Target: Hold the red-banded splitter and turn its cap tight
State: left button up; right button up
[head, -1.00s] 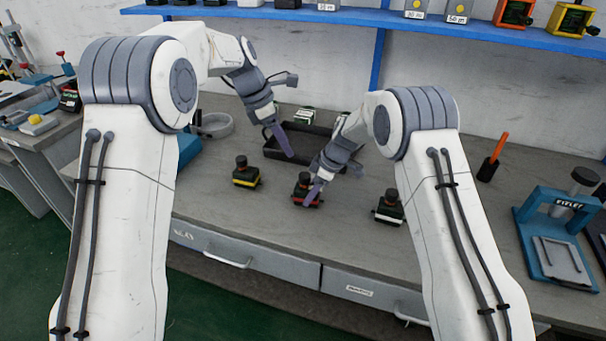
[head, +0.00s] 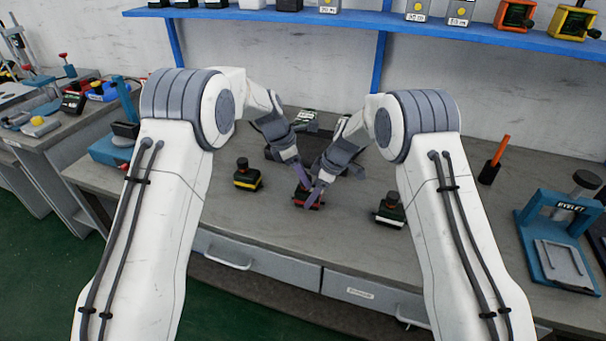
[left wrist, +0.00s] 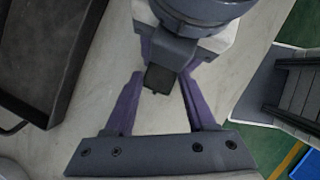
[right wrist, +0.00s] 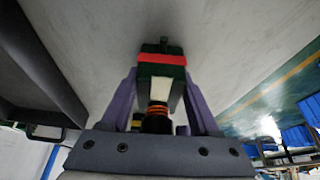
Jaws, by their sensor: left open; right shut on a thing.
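The red-banded splitter (head: 308,200) stands on the bench in the head view, partly covered by my grippers. My right gripper (head: 314,192) is shut on its body. The right wrist view shows the splitter's red band (right wrist: 161,59) between the fingers, with orange rings and a dark end (right wrist: 157,122) nearer the camera. My left gripper (head: 298,180) is open just above the splitter, close to the right gripper. In the left wrist view a dark square top (left wrist: 160,78), apparently the cap, lies between the open fingertips. Contact with it cannot be told.
A yellow-banded splitter (head: 246,179) stands to the left and a white-banded splitter (head: 389,212) to the right. A dark tray (left wrist: 45,50) lies behind the grippers. A blue press (head: 555,240) stands at the right. The front strip of bench is clear.

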pick_arm(q)
grip_shut()
jog(key=shift+m, duration=0.4)
jog(key=m, duration=0.2)
jog(key=m+g, duration=0.2)
jog(key=m, duration=0.1)
jog(key=shift+w+m, duration=0.25)
jog(key=shift+m, duration=0.05)
pick_arm(e)
jog(key=shift+f, duration=0.1)
pick_arm(q)
jog(key=m+g, duration=0.1)
jog(key=m, duration=0.1)
jog(key=m+g, duration=0.1)
jog(key=m, duration=0.2)
jog(key=shift+w+d+r+y, duration=0.15)
jog(key=shift+w+y, duration=0.05)
jog(key=shift+y, duration=0.2)
pick_arm(e)
jog(key=shift+s+f, duration=0.1)
jog(key=shift+f, duration=0.05)
pick_arm(q)
jog(key=shift+s+m, duration=0.15)
jog(key=shift+m, duration=0.45)
pick_arm(e)
jog(key=shift+d, duration=0.1)
